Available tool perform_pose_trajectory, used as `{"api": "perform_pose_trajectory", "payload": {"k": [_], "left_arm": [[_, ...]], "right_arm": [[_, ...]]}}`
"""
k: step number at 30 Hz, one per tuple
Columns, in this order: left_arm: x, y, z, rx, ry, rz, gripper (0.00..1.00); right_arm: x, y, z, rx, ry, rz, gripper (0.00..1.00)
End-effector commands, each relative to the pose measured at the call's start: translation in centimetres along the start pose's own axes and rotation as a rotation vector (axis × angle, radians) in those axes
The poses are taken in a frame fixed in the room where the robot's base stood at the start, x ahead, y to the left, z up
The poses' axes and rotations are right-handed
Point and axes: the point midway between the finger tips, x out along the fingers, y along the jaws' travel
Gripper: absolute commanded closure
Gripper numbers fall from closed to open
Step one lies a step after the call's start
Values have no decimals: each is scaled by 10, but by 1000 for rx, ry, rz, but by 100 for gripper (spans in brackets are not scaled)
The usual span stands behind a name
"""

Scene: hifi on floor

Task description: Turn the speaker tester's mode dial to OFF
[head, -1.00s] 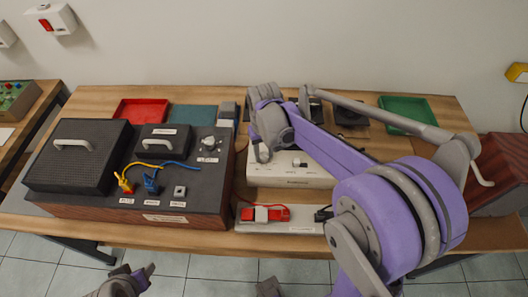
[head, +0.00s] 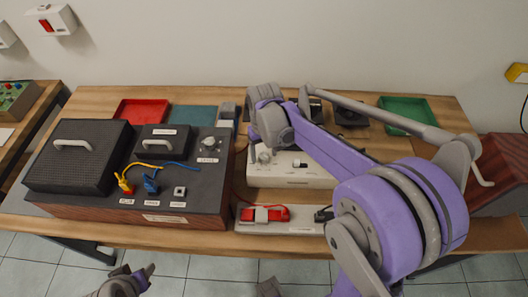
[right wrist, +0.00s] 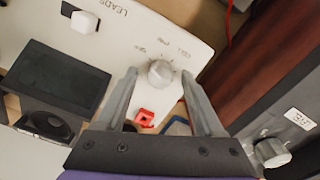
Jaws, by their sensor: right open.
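The speaker tester appears to be the white panel (head: 318,180) at the table's middle. It fills much of the right wrist view (right wrist: 120,45). Its grey round dial (right wrist: 161,74) has small labels around its far side, too blurred to read surely; I cannot tell its pointer setting. My right gripper (right wrist: 159,74) is open, with one finger on each side of the dial and a visible gap to each. In the head view the dial shows small (head: 264,156), below my right wrist. At the bottom left of the head view, my left gripper (head: 136,274) is partly visible, away from the table.
A dark box (head: 200,185) with a grey knob (head: 209,143) stands left of the panel. The knob also shows in the right wrist view (right wrist: 271,152). A red item (head: 264,214) lies on a light strip in front. Red (head: 141,110) and green (head: 408,112) trays lie behind.

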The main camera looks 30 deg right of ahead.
Motion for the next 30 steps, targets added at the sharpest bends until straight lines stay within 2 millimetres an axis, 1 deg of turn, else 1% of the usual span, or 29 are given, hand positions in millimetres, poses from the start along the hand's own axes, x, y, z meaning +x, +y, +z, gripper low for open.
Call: {"api": "perform_pose_trajectory", "payload": {"k": [2, 5, 12, 15, 18, 23, 30], "left_arm": [[-1, 0, -1, 0, 0, 0, 50], [-2, 0, -2, 0, 1, 0, 50], [-6, 0, -5, 0, 3, 0, 50], [-7, 0, -6, 0, 4, 0, 50], [-8, 0, -6, 0, 4, 0, 50], [-8, 0, -7, 0, 5, 0, 50], [-8, 0, -7, 0, 5, 0, 50]], "right_arm": [[-7, 0, 0, 0, 0, 0, 31], [-23, 0, 0, 0, 0, 0, 31], [-72, 0, 0, 0, 0, 0, 31], [-88, 0, 0, 0, 0, 0, 31], [-100, 0, 0, 0, 0, 0, 31], [-107, 0, 0, 0, 0, 0, 31], [-107, 0, 0, 0, 0, 0, 31]]}}
